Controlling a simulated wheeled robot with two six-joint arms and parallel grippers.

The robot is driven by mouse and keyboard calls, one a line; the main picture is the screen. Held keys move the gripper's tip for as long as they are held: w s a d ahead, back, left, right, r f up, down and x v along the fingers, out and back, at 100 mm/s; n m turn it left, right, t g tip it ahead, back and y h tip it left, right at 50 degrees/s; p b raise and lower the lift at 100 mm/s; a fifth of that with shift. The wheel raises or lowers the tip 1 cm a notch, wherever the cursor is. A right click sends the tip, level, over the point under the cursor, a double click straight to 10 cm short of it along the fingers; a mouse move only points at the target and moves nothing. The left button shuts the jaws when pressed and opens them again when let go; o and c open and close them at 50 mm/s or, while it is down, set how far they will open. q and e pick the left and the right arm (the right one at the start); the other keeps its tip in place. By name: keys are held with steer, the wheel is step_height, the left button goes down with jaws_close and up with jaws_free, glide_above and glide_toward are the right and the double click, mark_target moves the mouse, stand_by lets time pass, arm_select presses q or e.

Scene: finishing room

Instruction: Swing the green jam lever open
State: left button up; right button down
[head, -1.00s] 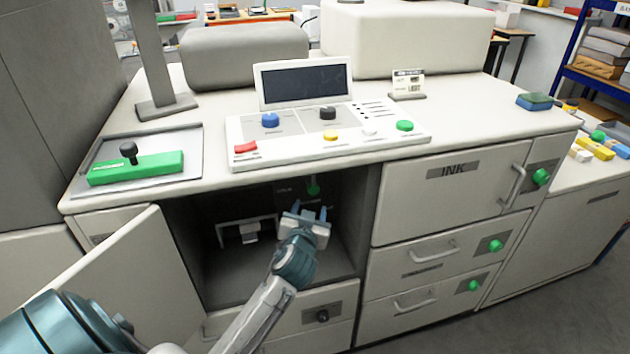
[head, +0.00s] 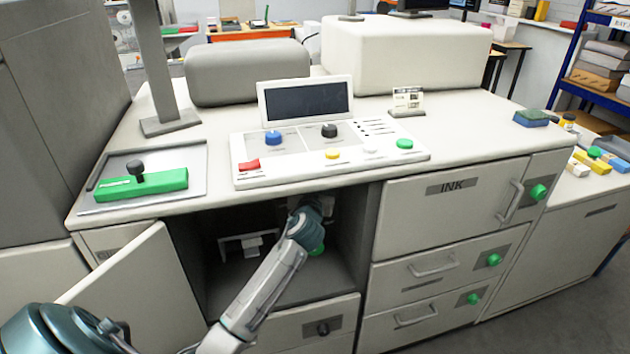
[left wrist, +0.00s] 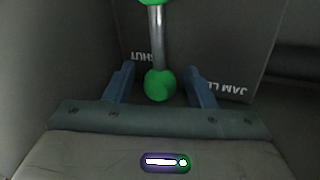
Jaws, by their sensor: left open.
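The green jam lever shows in the left wrist view as a grey rod with a round green knob (left wrist: 159,85) on its end. Its other green end (left wrist: 155,2) is cut off at the frame's top. The dark panel (left wrist: 215,45) behind carries upside-down lettering, "SHUT" and part of "JAM LE". My left gripper (left wrist: 161,82) is open, a blue finger on each side of the knob, with visible gaps. In the head view my left gripper (head: 325,204) is inside the open cabinet, mostly hidden by its own wrist. A green part (head: 317,250) shows below the wrist.
The cabinet door (head: 140,290) hangs open at the left. The countertop edge is just above my arm, and the cabinet's right wall (head: 357,235) is close. A white bracket (head: 240,245) stands inside at the left. A green-handled plate (head: 145,184) lies on the counter.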

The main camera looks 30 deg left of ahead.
arm_select(q)
jaws_close()
stand_by(0.3)
